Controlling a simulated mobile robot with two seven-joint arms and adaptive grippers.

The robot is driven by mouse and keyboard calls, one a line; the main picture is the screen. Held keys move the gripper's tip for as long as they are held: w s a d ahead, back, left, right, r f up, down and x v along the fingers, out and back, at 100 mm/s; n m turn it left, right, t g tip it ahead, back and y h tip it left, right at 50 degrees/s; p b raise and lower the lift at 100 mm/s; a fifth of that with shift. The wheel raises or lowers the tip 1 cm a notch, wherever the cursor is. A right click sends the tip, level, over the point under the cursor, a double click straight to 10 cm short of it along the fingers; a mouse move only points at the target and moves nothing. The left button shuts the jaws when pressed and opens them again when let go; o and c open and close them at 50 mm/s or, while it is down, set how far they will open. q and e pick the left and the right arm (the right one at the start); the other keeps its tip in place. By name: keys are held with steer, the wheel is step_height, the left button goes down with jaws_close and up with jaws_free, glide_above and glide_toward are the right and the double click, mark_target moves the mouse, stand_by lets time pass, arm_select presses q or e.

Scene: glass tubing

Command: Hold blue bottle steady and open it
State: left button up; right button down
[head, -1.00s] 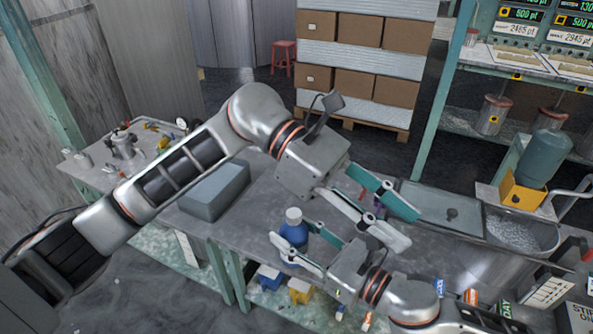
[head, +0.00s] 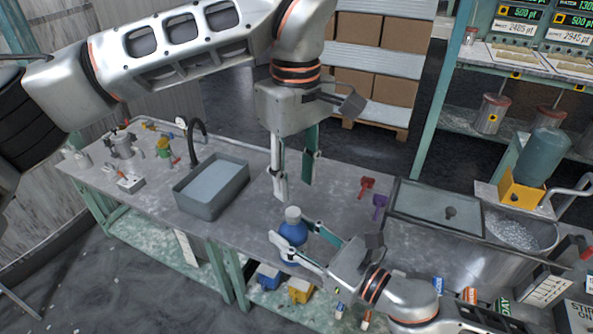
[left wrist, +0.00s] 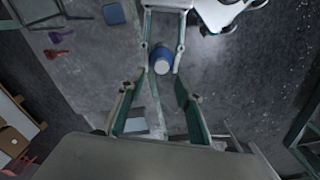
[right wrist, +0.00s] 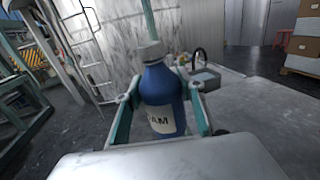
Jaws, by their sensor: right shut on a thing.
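In the right wrist view the bottle (right wrist: 161,92) shows between the fingers, with a pale label partly reading "AM". My left gripper (head: 293,190) points down with fingers apart and empty, above and slightly behind the cap. In the left wrist view, the cap (left wrist: 161,67) lies beyond the open fingertips.
A grey basin (head: 212,190) with a black tap (head: 198,130) is to the left. Red (head: 366,186) and purple (head: 379,203) tools lie to the right, near a sink tray (head: 435,207). Blue and yellow bins (head: 300,290) sit below the table.

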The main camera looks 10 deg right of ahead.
mark_target(296, 210)
arm_select(q)
step_height(296, 210, down, 7)
steer(key=shift+r, duration=0.1)
stand_by(0.3)
jaws_close()
